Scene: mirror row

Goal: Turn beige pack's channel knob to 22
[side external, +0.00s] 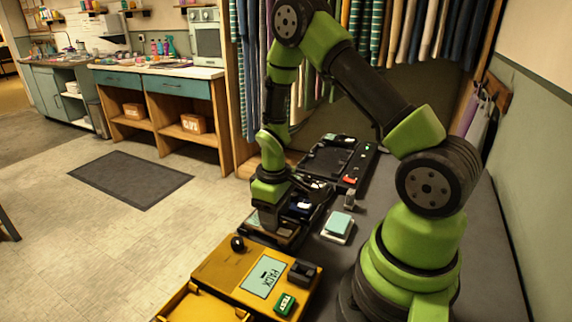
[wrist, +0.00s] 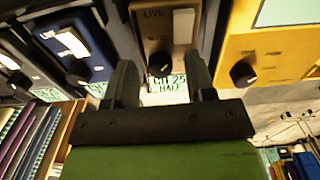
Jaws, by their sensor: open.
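The beige pack (wrist: 154,22) is at the top middle of the wrist view, marked LIVE with a pale panel. Its black channel knob (wrist: 160,63) sits between the fingers of my gripper (wrist: 161,72). The small display (wrist: 167,84) below the knob appears to read CH 25, with HALF under it; its lower edge is partly covered by my gripper. My gripper is open, one finger on each side of the knob, and I cannot tell whether either touches it.
A blue pack (wrist: 92,45) with its own knob stands left of the beige one, and a darker pack lies further left. A yellow pack (wrist: 270,45) with a knob is close on the right. A pale teal-topped block (side external: 340,224) sits on the grey bench.

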